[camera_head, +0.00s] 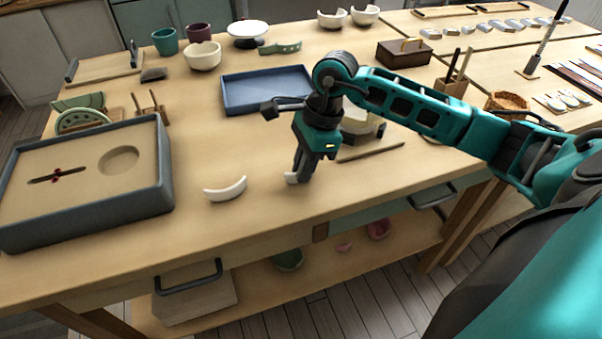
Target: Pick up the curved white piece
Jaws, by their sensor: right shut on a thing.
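A curved white piece (225,189) lies on the wooden table near the front edge, to the right of the sand tray. My right gripper (299,179) points down at the table to the right of that piece, apart from it. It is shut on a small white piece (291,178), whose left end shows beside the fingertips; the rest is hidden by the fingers. This small piece is at or just above the tabletop; I cannot tell which. My left gripper is not in view.
A grey-rimmed sand tray (160,165) stands at the left. A blue tray (234,104) lies behind my gripper. A white bowl-like thing (372,128) is partly hidden behind my wrist. Bowls and cups stand at the back.

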